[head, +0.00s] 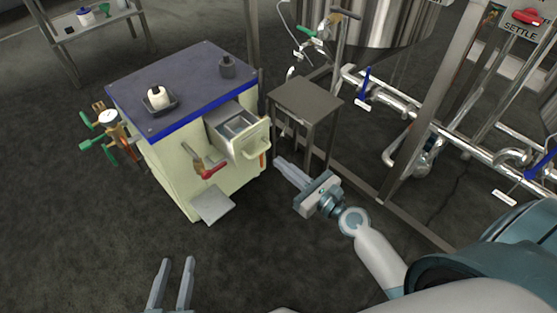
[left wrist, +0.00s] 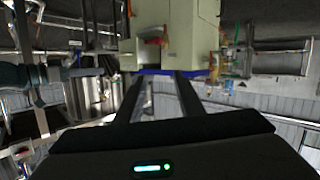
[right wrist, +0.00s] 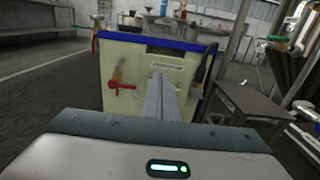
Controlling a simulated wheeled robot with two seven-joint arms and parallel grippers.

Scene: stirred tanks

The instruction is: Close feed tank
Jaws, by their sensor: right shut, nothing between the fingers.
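No label names the feed tank; a large steel tank (head: 388,22) stands at the back, cut off by the top edge. A cream cabinet (head: 185,165) with a blue-edged dark top has a pulled-out drawer (head: 250,138) with compartments. A valve with a red handle (head: 212,169) is on its front; the red handle also shows in the right wrist view (right wrist: 123,86). My right gripper (head: 281,163) is shut and empty, right of the cabinet and pointing towards it; its fingers (right wrist: 161,97) lie together. My left gripper (head: 173,278) is open and empty, low in front of the cabinet.
A small dark table (head: 306,95) stands right of the cabinet. Steel pipes with blue-handled valves (head: 366,84) and a red-handled valve by a SETTLE sign (head: 526,17) are at right. A gauge assembly (head: 108,118) is on the cabinet's left side.

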